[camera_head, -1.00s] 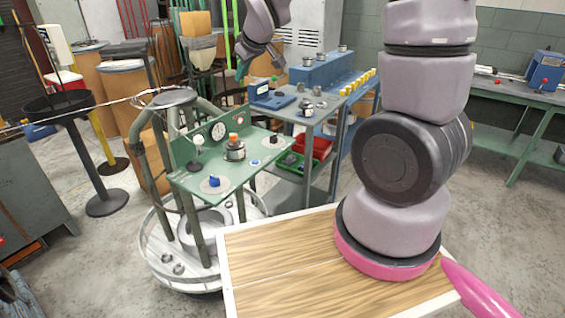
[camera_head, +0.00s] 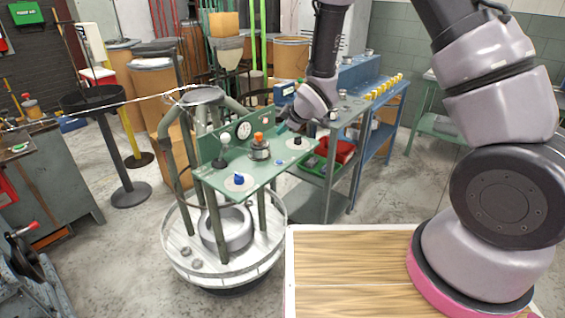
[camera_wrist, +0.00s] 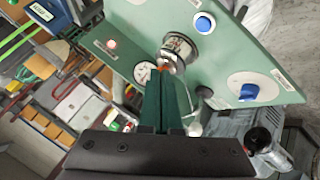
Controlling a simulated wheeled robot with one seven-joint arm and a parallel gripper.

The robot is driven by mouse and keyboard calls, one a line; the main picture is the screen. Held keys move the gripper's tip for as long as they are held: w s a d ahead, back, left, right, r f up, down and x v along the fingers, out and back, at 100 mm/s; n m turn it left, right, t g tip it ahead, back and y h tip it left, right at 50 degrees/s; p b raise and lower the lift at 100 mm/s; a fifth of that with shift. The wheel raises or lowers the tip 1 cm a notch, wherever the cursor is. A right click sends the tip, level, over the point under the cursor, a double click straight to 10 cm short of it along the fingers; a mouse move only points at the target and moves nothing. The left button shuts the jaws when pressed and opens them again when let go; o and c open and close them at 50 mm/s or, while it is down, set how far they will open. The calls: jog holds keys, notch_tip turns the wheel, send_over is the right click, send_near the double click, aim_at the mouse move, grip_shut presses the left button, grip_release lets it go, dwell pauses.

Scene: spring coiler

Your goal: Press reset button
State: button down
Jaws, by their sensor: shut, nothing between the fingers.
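A green control panel (camera_head: 225,175) stands on a post frame; it also shows in the wrist view (camera_wrist: 240,60). It carries a flat blue push button (camera_wrist: 204,24) in a white ring, also a small blue spot in the head view (camera_head: 278,161). A blue knob (camera_head: 239,180) sits on a white disc, also in the wrist view (camera_wrist: 249,92). An orange-topped cylinder (camera_head: 258,147) stands behind. Labels are too small to read, so I cannot tell which control is the reset button. My gripper (camera_wrist: 166,78) is shut and empty, its green fingers near the panel's back edge.
A gauge (camera_head: 244,130), a white ball-topped lever (camera_head: 224,140) and a black knob (camera_head: 297,142) also sit on the panel. A blue-grey workbench (camera_head: 340,135) with a red bin (camera_head: 338,150) stands close behind it. Open floor lies left of the round base.

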aim_at(282, 163)
jog(key=shift+f, duration=4.4)
jog(key=shift+f, duration=0.15)
jog(key=shift+f, duration=0.25)
jog(key=shift+f, duration=0.4)
jog(key=shift+r, duration=0.8)
jog(key=shift+r, duration=2.5)
